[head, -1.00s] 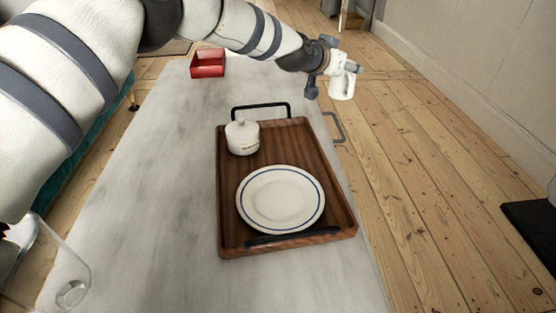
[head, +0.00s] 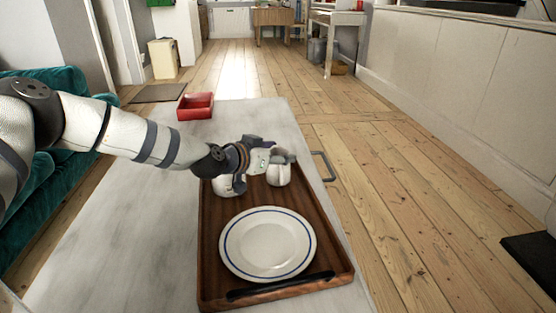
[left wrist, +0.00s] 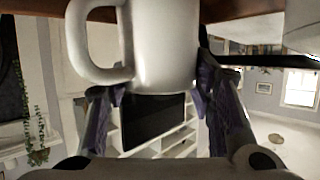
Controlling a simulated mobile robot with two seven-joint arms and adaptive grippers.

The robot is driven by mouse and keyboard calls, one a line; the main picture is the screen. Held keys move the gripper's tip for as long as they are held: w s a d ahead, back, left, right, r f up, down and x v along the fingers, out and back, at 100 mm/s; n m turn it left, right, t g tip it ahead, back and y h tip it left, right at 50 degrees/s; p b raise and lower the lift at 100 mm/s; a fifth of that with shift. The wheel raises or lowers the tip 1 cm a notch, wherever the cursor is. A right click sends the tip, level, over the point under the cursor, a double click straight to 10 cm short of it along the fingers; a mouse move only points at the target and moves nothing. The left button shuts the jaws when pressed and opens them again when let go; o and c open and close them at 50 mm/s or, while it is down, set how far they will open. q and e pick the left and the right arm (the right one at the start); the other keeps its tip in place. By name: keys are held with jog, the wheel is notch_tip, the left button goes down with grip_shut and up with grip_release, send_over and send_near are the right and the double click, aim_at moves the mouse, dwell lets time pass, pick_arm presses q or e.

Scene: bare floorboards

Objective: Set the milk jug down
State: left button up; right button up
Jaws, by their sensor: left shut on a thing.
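The white milk jug (head: 279,175) is upright at the far right part of the wooden tray (head: 208,250). My left gripper (head: 282,158) is shut on it. In the left wrist view the jug (left wrist: 165,45) sits between the two fingers, its handle to the left, in a picture that is upside down. The tray's brown underside or edge shows along the top there. Whether the jug's base touches the tray is hidden. My right gripper is not in view.
A white sugar bowl (head: 226,186), partly covered by my arm, stands just left of the jug. A white plate with a blue rim (head: 267,244) lies on the tray's near part. A red box (head: 195,106) stands at the table's far end. The table's left side is clear.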

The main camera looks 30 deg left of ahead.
pick_arm(q)
jog(key=shift+s, duration=0.1)
jog(key=o, duration=1.4)
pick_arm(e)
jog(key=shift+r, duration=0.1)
pick_arm(q)
jog(key=shift+s+r, duration=0.2)
jog(key=p+v, duration=0.6)
jog(key=v, duration=0.5)
jog(key=shift+s, duration=0.25)
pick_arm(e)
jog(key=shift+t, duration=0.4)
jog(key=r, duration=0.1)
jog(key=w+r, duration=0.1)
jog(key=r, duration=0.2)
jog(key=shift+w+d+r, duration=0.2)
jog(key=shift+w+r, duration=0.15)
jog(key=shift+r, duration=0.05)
